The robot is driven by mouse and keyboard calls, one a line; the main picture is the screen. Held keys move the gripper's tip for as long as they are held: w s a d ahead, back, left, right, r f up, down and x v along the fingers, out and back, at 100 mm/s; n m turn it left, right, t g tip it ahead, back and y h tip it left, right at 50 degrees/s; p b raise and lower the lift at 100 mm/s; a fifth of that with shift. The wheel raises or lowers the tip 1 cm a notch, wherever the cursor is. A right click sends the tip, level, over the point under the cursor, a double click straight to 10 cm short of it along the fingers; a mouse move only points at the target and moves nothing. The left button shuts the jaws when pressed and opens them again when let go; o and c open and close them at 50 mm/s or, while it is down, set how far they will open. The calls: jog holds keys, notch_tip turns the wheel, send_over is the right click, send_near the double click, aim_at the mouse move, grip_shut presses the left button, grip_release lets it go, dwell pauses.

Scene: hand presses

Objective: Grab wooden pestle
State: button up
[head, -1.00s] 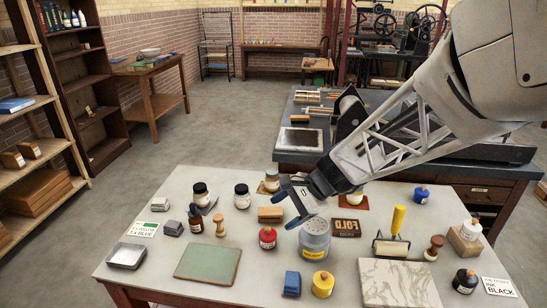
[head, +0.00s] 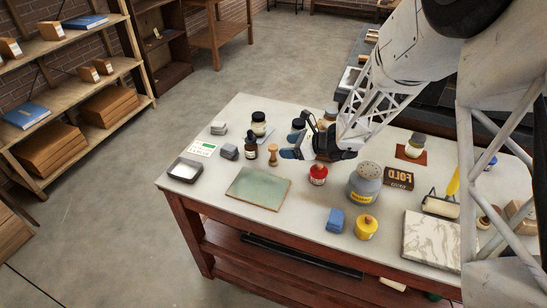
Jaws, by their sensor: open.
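A small turned wooden pestle (head: 273,155) stands upright on the pale tabletop (head: 232,240), behind the green mat and beside a dark dropper bottle. My gripper (head: 299,138) is open and empty above the table, just right of the pestle in the head view. Its blue-tipped fingers point left toward the pestle, and no contact shows. Its exact height over the table is hard to tell. A similar wooden-handled piece (head: 487,217) at the far right is partly hidden by my arm.
A dark dropper bottle (head: 250,146) and a dark-lidded jar (head: 258,124) stand close to the pestle. A red jar (head: 317,175) and a large grey jar (head: 364,184) stand at the right. The green mat (head: 258,188) lies flat in front.

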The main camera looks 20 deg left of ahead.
aim_at(274, 147)
jog(key=shift+w+a+f, duration=0.15)
jog(key=shift+a+f, duration=0.05)
jog(key=shift+f, duration=0.15)
jog(key=shift+a, duration=0.1)
jog(key=shift+x, duration=1.2)
jog(key=shift+a, duration=0.1)
jog(key=shift+x, duration=2.5)
jog(key=c, duration=1.1)
